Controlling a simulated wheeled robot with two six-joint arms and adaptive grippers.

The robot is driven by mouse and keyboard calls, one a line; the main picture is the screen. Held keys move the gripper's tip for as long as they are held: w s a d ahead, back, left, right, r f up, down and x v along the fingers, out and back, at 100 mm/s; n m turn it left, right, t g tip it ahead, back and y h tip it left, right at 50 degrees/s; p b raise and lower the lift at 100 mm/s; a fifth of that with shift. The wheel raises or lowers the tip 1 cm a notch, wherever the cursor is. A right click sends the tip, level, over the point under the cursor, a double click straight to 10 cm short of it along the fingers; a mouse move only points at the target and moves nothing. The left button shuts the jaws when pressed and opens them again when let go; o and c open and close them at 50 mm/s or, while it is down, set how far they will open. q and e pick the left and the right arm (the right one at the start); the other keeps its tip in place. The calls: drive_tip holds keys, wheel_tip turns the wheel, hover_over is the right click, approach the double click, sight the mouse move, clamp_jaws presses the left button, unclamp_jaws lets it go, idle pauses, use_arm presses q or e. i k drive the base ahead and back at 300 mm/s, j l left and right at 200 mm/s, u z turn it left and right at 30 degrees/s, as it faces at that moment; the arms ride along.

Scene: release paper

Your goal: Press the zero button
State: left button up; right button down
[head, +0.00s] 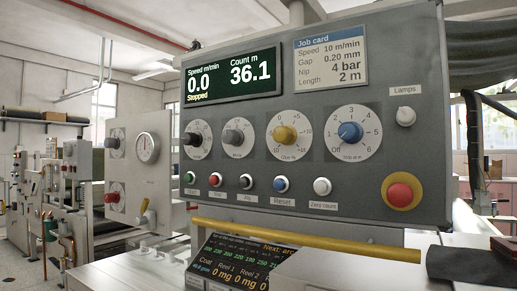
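The zero button is the white round button (322,186) labelled "Zero count", at the right end of a row of buttons on the grey control panel (420,130). The display (232,77) above reads speed 0.0 m/min, "Stopped", and count 36.1 m. Neither of my grippers can be made out in the head view. Nothing covers the white button.
Left of it are the blue Reset button (281,184) and black, red and green buttons. Knobs sit above, including a blue one (350,131). A red stop button (400,196) is at right. A yellow bar (300,238) runs below the panel.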

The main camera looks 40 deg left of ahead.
sight(321, 186)
drive_tip(key=u, duration=1)
